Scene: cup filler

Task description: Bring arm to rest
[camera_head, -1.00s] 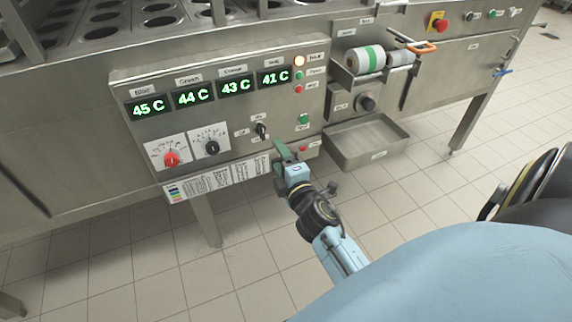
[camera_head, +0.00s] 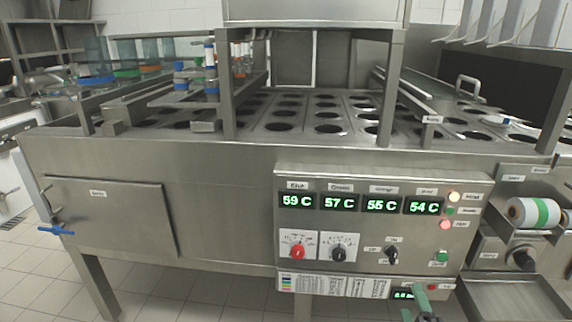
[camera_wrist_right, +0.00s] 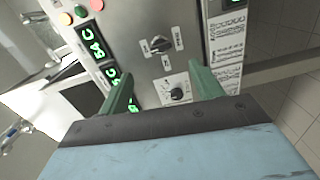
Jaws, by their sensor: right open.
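My right gripper (camera_head: 424,302) shows at the bottom of the head view, just below the control panel (camera_head: 265,230). In the right wrist view its two green fingers (camera_wrist_right: 160,90) stand apart with nothing between them, facing the panel. The panel carries a rotary switch (camera_head: 391,255), a red knob (camera_head: 297,250), a black knob (camera_head: 339,252) and a green button (camera_head: 441,256). Green displays (camera_head: 360,204) read 59 C, 57 C, 55 C and 54 C. I cannot tell whether the fingers touch the panel. My left gripper is out of view.
The steel machine with cup holes (camera_head: 330,128) fills the middle. A roll (camera_head: 533,212) and an empty tray (camera_head: 512,298) are at the right. Tiled floor (camera_head: 170,295) lies open below the machine.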

